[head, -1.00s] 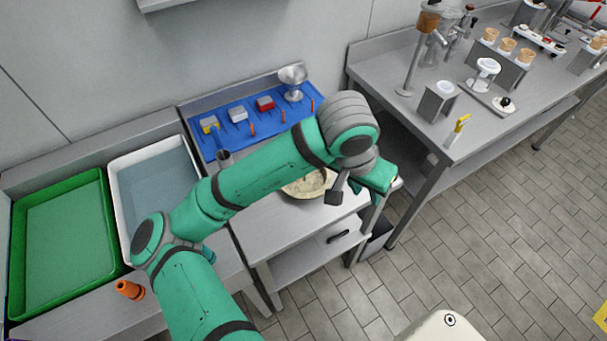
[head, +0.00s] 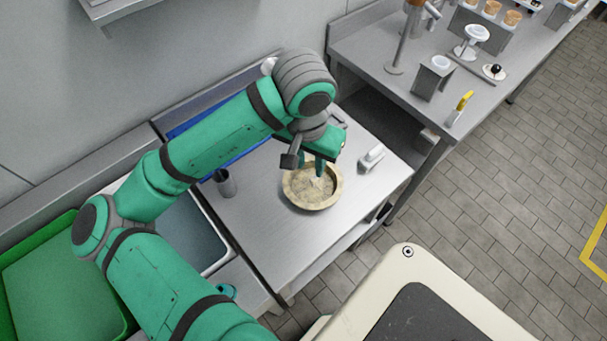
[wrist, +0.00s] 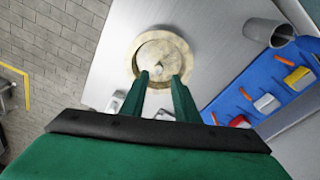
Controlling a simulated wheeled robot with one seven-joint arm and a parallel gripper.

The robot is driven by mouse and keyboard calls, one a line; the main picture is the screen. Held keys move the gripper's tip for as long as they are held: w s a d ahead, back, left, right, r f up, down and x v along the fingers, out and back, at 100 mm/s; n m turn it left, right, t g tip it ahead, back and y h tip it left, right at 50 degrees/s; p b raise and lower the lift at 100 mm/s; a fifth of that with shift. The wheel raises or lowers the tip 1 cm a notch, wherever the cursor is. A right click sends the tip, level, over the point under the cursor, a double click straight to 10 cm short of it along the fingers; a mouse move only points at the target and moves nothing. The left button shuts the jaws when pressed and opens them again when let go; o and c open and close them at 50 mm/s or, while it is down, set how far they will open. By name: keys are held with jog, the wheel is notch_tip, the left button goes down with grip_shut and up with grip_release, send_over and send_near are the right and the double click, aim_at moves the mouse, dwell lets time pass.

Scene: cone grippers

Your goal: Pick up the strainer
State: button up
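A round beige dish (head: 313,197) with a wide rim and a paler inside stands on the steel table (head: 270,225); it also shows in the wrist view (wrist: 177,48), with a small raised pale lump near its middle. I cannot tell whether this dish or something in it is the strainer; no other thing is clearly a strainer. My gripper (head: 318,168) is over the dish, fingers pointing down. In the wrist view its two green fingers (wrist: 160,82) stand apart, over the near part of the dish, with nothing seen held between them. Contact with the dish cannot be told.
A dark grey cup (head: 225,183) stands left of the dish. A small pale metal item (head: 371,158) lies to its right. A higher steel counter (head: 455,75) stands at the right. Bare table surrounds the dish.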

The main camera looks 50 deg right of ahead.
send_over(313, 179)
jog(key=s, duration=0.1)
jog(key=f, duration=0.3)
jog(key=a+f, duration=0.1)
jog(key=shift+s+f, duration=0.1)
jog(key=shift+f, duration=0.3)
jog(key=shift+w+d+f, duration=0.15)
jog(key=shift+w+f, duration=0.05)
jog(key=shift+f, duration=0.65)
jog(key=shift+w+d+f, duration=0.15)
jog(key=shift+d+f, duration=0.05)
jog(key=shift+f, duration=0.65)
jog(key=shift+w+d+f, duration=0.15)
jog(key=shift+w+f, duration=0.05)
jog(key=shift+f, duration=0.65)
jog(key=shift+w, duration=0.1)
grip_shut()
jog(key=shift+d, duration=0.1)
jog(key=shift+r, duration=0.4)
notch_tip(313, 179, up, 2)
jog(key=shift+r, duration=0.15)
jog(key=s+r, duration=1)
jog(key=s, duration=0.4)
jog(key=shift+d, duration=0.15)
